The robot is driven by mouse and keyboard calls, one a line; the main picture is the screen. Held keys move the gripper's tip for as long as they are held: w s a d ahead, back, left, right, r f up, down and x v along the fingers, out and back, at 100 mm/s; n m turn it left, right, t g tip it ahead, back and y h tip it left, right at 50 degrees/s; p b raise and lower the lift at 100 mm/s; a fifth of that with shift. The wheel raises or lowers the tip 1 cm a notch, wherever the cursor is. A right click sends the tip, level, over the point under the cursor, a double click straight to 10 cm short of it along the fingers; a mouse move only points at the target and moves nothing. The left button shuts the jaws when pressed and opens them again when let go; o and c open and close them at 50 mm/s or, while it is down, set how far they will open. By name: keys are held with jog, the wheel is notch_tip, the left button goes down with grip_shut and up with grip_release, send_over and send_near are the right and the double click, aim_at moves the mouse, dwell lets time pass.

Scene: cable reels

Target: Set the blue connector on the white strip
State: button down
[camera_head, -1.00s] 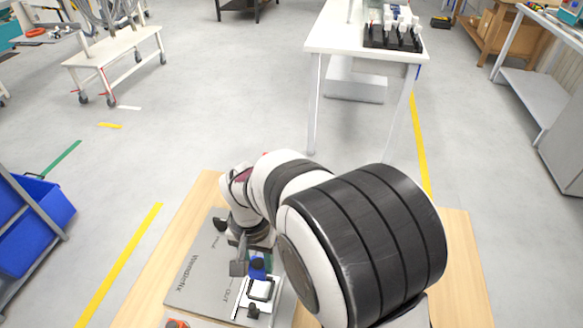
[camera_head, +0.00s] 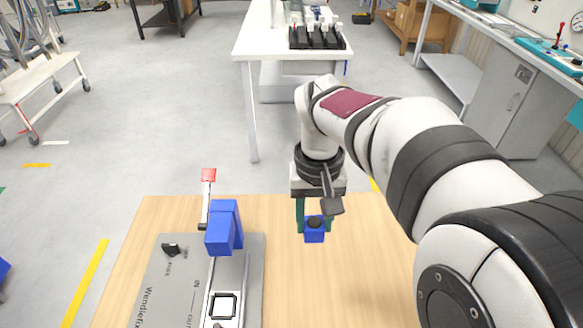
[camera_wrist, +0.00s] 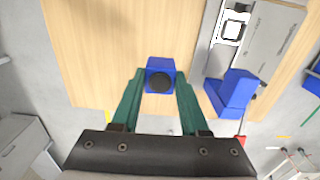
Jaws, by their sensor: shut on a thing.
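My gripper (camera_head: 314,226) points down over bare wood, right of the grey plate. Its two green fingers are shut on a small blue block with a black round face, the blue connector (camera_head: 314,236). In the wrist view the connector (camera_wrist: 160,66) sits between the fingertips (camera_wrist: 160,80). Its height above the wood is hard to judge. The white strip (camera_head: 236,275) lies along the grey plate, left of my gripper, and bears a black-edged square frame (camera_head: 223,307). It also shows in the wrist view (camera_wrist: 228,42). The connector is apart from the strip.
A larger blue angled block (camera_head: 222,230) stands at the strip's far end, with a red-tipped lever (camera_head: 208,178) behind it. The grey plate (camera_head: 175,285) has a black knob (camera_head: 172,249). The wood (camera_head: 340,285) around my gripper is clear.

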jog(key=s+a+f, duration=0.4)
jog(key=s+f, duration=0.2)
jog(key=f, duration=0.1)
jog(key=s+a+f, duration=0.5)
jog(key=s+f, duration=0.1)
jog(key=f, duration=0.1)
jog(key=s+a+f, duration=0.5)
jog(key=s+f, duration=0.1)
jog(key=shift+s+a+f, duration=0.15)
jog(key=shift+s+f, duration=0.2)
jog(key=shift+f, duration=0.35)
jog(key=shift+f, duration=0.15)
jog(key=shift+c, duration=1.7)
grip_release()
jog(key=shift+f, duration=0.15)
